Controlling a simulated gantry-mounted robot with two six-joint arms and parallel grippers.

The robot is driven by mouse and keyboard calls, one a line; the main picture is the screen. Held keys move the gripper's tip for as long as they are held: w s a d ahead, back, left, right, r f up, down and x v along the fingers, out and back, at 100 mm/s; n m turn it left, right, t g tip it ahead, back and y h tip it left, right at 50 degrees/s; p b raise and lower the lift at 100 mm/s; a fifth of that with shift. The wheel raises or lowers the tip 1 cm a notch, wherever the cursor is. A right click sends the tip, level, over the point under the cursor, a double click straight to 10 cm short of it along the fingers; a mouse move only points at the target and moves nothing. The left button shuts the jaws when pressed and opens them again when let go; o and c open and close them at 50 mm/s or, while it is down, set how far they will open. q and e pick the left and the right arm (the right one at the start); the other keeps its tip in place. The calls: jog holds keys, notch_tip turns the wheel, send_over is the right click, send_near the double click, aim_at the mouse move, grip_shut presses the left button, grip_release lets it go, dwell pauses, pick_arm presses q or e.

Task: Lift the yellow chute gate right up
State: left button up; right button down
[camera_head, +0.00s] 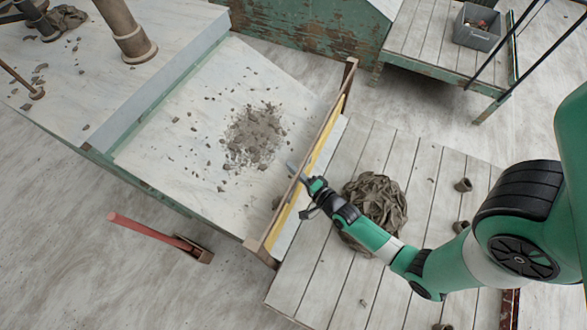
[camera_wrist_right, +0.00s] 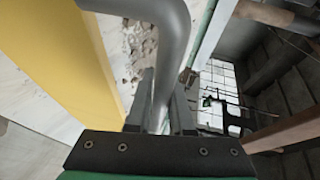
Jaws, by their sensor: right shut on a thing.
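The yellow chute gate (camera_head: 284,215) is a long narrow panel across the lower end of the pale chute (camera_head: 185,125), between two brown wooden posts. In the right wrist view the gate (camera_wrist_right: 75,55) fills the left side. My right gripper (camera_head: 304,182) is at the middle of the gate on its outer side. It is shut on the grey tubular handle (camera_wrist_right: 178,45), which passes between its fingers (camera_wrist_right: 160,108). How high the gate stands in its posts is hard to tell. My left gripper is not in view.
Grey clay crumbs (camera_head: 255,135) lie on the chute. A red-handled tool (camera_head: 145,226) lies left. A grey bin (camera_head: 477,27) stands at the back right.

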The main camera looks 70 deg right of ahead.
notch_tip(320, 180, up, 4)
jog(key=p, duration=0.3)
jog(key=shift+r+p, duration=0.2)
jog(key=shift+p, duration=0.1)
jog(key=c, duration=0.8)
grip_release()
jog(key=p+v, duration=0.3)
jog(key=v, duration=0.8)
jog(key=shift+s, duration=0.3)
jog(key=shift+a, duration=0.1)
